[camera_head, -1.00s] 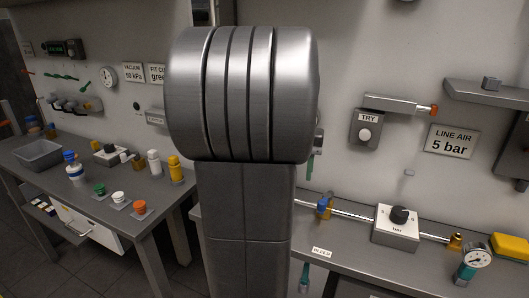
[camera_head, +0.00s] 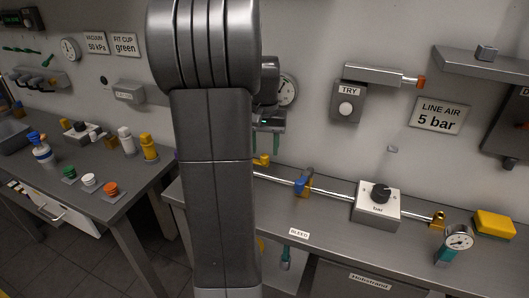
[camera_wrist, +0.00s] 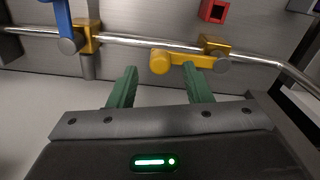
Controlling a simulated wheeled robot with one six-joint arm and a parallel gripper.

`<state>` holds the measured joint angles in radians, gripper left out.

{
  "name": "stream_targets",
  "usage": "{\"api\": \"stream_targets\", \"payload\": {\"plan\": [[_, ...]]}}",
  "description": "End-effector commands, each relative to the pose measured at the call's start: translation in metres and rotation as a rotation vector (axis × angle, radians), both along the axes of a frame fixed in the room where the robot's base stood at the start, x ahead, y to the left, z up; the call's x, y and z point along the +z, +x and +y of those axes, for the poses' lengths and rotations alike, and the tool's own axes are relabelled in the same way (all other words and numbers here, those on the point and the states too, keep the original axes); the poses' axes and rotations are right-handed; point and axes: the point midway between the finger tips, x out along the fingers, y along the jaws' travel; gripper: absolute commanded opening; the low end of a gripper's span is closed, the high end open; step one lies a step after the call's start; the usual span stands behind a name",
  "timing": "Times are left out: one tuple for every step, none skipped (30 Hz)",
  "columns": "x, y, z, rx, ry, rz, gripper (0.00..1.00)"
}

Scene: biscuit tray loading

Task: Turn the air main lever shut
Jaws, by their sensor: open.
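A yellow lever (camera_wrist: 185,60) lies along the steel pipe in the wrist view, with a round knob at its left end and a brass valve body (camera_wrist: 215,46) at its right. It also shows small in the head view (camera_head: 262,160). No label naming it is readable. My gripper (camera_wrist: 160,75) is open, its two green fingers apart and empty, with the tips just short of the lever. A blue lever (camera_wrist: 62,22) on another brass valve stands crosswise to the pipe; it also shows in the head view (camera_head: 303,182).
A BLEED label (camera_head: 299,233) is at the bench front. A red square part (camera_wrist: 213,11) is above the pipe in the wrist view.

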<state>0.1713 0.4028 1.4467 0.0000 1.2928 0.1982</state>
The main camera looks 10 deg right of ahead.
Motion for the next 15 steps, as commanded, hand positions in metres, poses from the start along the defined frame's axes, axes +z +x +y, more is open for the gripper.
{"api": "stream_targets", "payload": {"plan": [[-0.008, 0.000, 0.000, 0.000, 0.000, 0.002, 0.45], [-0.011, 0.000, 0.000, 0.000, 0.000, 0.003, 0.45], [-0.016, 0.000, 0.000, 0.000, 0.001, 0.002, 0.45], [-0.018, 0.000, 0.000, 0.000, 0.000, 0.001, 0.45], [-0.020, 0.000, 0.000, 0.000, 0.000, 0.001, 0.45], [-0.023, 0.000, 0.000, 0.000, 0.000, 0.001, 0.45], [-0.024, 0.000, 0.000, 0.000, 0.000, 0.000, 0.45], [-0.025, 0.000, 0.000, 0.000, 0.000, 0.000, 0.45], [-0.027, 0.000, 0.000, 0.000, 0.000, -0.001, 0.45], [-0.027, 0.000, 0.000, 0.000, 0.000, -0.001, 0.45], [-0.027, 0.000, 0.000, 0.000, 0.000, -0.001, 0.45], [-0.027, 0.000, 0.000, 0.000, 0.000, -0.001, 0.45], [-0.027, 0.000, 0.000, 0.000, 0.000, -0.001, 0.45], [-0.027, 0.000, 0.000, 0.000, 0.000, -0.001, 0.45], [-0.027, 0.000, 0.000, 0.000, 0.000, -0.001, 0.45]]}}
